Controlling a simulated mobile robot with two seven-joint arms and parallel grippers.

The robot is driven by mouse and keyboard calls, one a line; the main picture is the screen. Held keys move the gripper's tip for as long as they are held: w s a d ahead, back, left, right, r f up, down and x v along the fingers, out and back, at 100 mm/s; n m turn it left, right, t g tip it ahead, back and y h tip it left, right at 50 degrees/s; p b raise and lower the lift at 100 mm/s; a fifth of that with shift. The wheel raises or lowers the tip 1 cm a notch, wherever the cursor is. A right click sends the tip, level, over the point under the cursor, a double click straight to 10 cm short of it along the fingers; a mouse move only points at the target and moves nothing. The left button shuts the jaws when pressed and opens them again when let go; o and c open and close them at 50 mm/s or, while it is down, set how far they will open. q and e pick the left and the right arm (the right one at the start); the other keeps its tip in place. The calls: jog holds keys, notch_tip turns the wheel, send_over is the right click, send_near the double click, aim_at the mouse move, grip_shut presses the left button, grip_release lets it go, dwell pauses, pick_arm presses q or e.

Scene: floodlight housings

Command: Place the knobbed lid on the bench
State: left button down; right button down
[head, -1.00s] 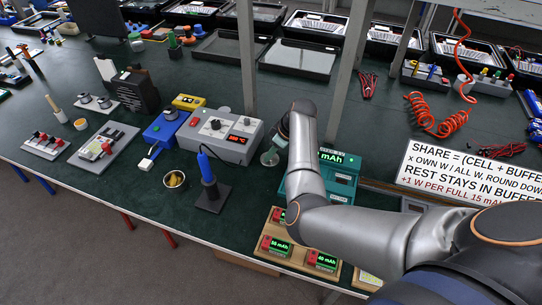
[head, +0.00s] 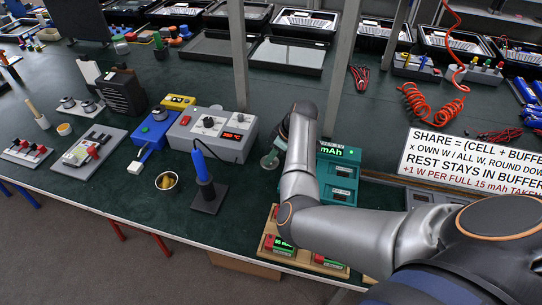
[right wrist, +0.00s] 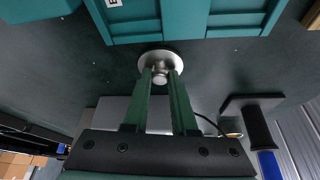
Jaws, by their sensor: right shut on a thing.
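The knobbed lid (right wrist: 145,61) is a small pale round disc with a metal knob on top. In the right wrist view its knob sits between the green fingers of my right gripper (right wrist: 160,77), which is shut on it. In the head view the lid (head: 268,162) shows low over the dark green bench (head: 130,190), just right of the grey soldering station. My right gripper (head: 279,146) is partly hidden by its own arm there. I cannot tell whether the lid touches the bench. My left gripper is out of view.
The grey soldering station (head: 213,134) is left of the lid. A teal unit (head: 341,180) with a green display stands right of it. A blue soldering iron in a stand (head: 207,190) and a small metal bowl (head: 167,181) are in front. Bare bench lies between them.

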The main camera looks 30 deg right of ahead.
jog(key=shift+f, duration=0.2)
jog(key=c, duration=0.7)
grip_release()
jog(key=shift+r, duration=0.25)
jog(key=p+v, duration=0.1)
jog(key=v, duration=1.1)
jog(key=shift+p, duration=0.35)
